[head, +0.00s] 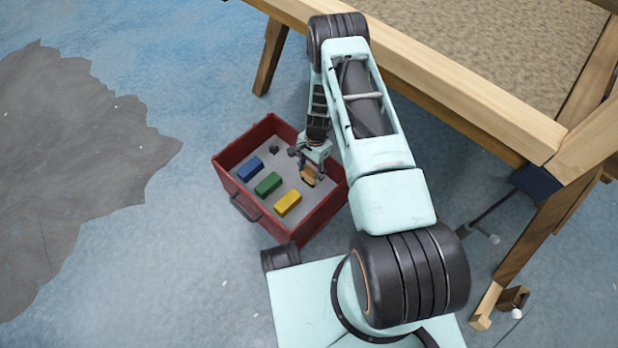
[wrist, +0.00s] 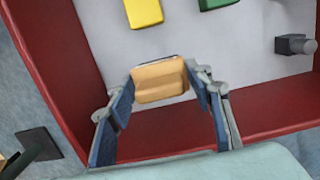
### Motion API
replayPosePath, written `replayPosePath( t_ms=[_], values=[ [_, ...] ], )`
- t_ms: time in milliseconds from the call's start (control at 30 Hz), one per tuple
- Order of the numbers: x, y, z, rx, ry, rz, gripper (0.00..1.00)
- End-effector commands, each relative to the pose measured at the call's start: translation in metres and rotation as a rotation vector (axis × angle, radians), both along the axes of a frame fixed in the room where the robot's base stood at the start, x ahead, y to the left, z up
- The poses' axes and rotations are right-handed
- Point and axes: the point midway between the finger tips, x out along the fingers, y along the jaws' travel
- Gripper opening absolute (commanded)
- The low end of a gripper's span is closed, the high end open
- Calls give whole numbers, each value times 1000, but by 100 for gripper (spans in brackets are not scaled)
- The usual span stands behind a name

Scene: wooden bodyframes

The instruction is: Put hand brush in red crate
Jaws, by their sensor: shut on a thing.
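The red crate (head: 320,217) stands on the floor in the head view, and its red wall (wrist: 62,65) fills the left and lower parts of the wrist view. My gripper (head: 309,169) reaches down inside the crate near its right side. In the wrist view my gripper (wrist: 163,88) is shut on the hand brush (wrist: 160,82), a tan wooden piece with a dark edge. The hand brush (head: 308,176) is within the crate's walls in the head view, partly hidden by the fingers. I cannot tell whether it touches the crate's bottom.
The crate also holds a blue block (head: 250,169), a green block (head: 268,184), a yellow block (head: 288,203) and a small dark object (head: 274,149). A wooden frame (head: 440,85) stands to the right. Open blue floor (head: 150,255) lies to the left.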

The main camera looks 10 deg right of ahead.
Motion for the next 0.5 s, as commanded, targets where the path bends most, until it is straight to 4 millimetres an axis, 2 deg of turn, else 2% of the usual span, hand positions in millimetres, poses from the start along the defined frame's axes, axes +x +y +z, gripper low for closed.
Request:
replayPosePath(
  t_ms=[33,167,500],
  values=[
    [-1,0,-11,0,1,0,21],
    [-1,0,-29,0,1,0,21],
    [-1,0,-31,0,1,0,21]
  ],
)
